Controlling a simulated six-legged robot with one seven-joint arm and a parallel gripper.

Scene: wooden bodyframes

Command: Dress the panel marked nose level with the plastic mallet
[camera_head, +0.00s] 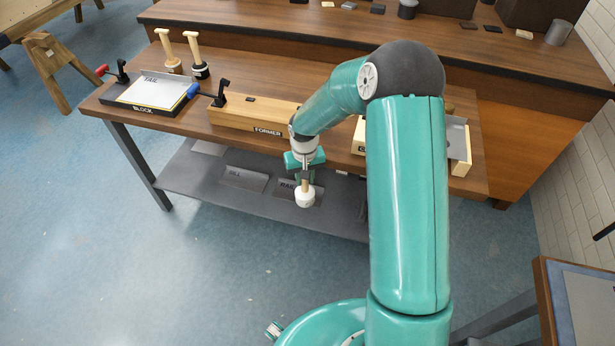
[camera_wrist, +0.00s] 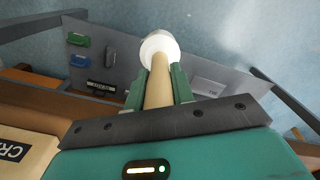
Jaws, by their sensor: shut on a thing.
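My gripper (camera_head: 304,172) is shut on the wooden handle of a white-headed mallet (camera_head: 305,197). It holds the mallet head down in front of the bench, over the lower shelf. In the wrist view the mallet's white head (camera_wrist: 158,47) points away from my gripper (camera_wrist: 160,88), with the handle between the fingers. I cannot read a nose mark on any panel. A pale panel (camera_head: 155,91) lies on the stand marked BLOCK at the bench's left end; its label seems to read TAIL. Panels marked SILL (camera_head: 246,179) and RAIL (camera_head: 294,191) lie on the lower shelf.
A wooden block marked FORMER (camera_head: 240,112) sits mid-bench (camera_head: 190,128). Two more mallets stand head down at the back left (camera_head: 168,52) and (camera_head: 196,55). Clamps with red (camera_head: 102,70) and blue (camera_head: 193,90) handles flank the BLOCK stand. My arm hides part of the bench's right side.

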